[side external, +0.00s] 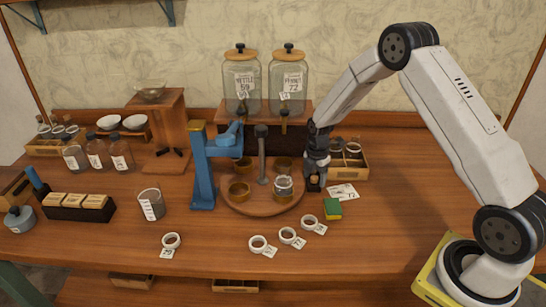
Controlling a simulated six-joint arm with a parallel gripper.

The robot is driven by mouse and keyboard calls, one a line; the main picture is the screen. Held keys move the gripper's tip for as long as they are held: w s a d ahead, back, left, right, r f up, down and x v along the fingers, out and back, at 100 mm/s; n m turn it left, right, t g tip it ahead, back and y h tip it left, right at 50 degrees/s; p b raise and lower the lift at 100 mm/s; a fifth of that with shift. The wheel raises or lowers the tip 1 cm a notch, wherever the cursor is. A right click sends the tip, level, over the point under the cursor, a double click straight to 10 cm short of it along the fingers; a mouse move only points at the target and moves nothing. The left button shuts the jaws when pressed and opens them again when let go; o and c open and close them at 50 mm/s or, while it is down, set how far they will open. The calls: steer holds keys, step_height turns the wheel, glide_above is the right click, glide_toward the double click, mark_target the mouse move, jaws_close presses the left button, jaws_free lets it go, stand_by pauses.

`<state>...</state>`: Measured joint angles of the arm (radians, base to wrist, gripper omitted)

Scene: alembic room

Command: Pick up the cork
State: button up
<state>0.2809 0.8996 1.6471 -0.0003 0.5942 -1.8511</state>
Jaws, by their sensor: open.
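My gripper (314,184) points down at the table, just right of the round wooden tray (262,207). A small tan piece (314,177) shows at its fingertips; it may be the cork, but it is too small to be sure. The dark fingers partly hide it, and I cannot tell whether they touch it. My gripper is open. No other clear cork shows.
A wooden box with jars (362,172) stands close behind my gripper. A white card (343,191) and a green-yellow sponge (332,209) lie near it. A blue press (203,172) stands left of the tray. Several white rings lie in front. The table's right part is clear.

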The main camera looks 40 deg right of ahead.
mark_target(314, 177)
stand_by(0.3)
jaws_close()
stand_by(0.3)
steer(key=shift+r, duration=0.1)
steer(key=shift+r, duration=0.6)
step_height(314, 177, up, 2)
steer(key=shift+r, duration=0.1)
steer(key=s+a+r, duration=0.3)
steer(key=s+r, duration=0.6)
steer(key=s, duration=0.4)
steer(key=shift+s+r, duration=0.25)
steer(key=shift+s, duration=0.05)
